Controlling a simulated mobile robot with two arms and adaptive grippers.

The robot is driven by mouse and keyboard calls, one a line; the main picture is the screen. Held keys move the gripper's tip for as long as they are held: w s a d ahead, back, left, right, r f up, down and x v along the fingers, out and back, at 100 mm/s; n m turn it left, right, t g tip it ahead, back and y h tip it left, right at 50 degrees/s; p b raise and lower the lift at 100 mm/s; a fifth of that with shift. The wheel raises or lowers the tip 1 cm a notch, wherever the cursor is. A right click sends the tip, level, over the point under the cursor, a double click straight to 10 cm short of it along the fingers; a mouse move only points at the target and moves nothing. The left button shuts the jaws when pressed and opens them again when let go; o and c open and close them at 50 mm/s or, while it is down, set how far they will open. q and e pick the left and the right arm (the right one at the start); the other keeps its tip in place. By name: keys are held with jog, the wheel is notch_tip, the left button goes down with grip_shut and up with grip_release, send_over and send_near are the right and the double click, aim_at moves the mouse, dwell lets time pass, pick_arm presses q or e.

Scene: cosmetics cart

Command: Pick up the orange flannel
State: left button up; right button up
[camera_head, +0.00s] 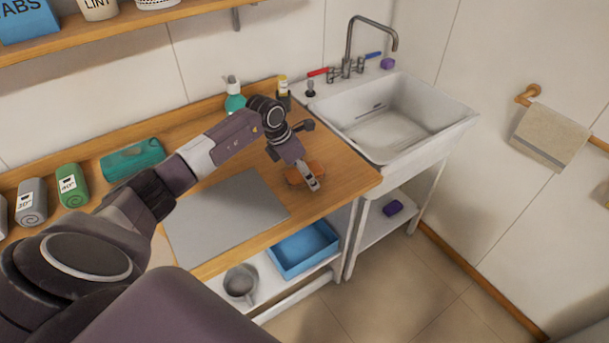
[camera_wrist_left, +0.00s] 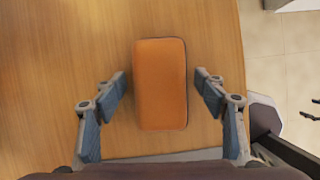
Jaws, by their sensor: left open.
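The orange flannel (camera_wrist_left: 160,85) is a folded, rounded rectangle lying on the wooden counter. In the left wrist view it sits between the two fingers of my left gripper (camera_wrist_left: 160,92), with a gap on each side. The gripper is open and does not appear to touch it. In the head view my left gripper (camera_head: 313,183) points down over the flannel (camera_head: 293,175), near the counter's right end, and hides part of it.
A grey mat (camera_head: 225,220) lies left of the flannel. Rolled cloths, including a green one (camera_head: 72,185), and a teal cloth (camera_head: 132,158) line the back. A teal bottle (camera_head: 235,100) stands behind my arm. The sink (camera_head: 395,120) is to the right. A blue tray (camera_head: 303,250) is below.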

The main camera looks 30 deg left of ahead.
pick_arm(q)
jog(key=shift+c, duration=0.2)
jog(key=c, duration=1.2)
jog(key=shift+r+p, duration=0.3)
jog(key=shift+p, duration=0.15)
jog(key=shift+r+b, duration=0.35)
notch_tip(320, 180, up, 19)
jog(key=b, duration=0.4)
jog(key=shift+r, duration=0.15)
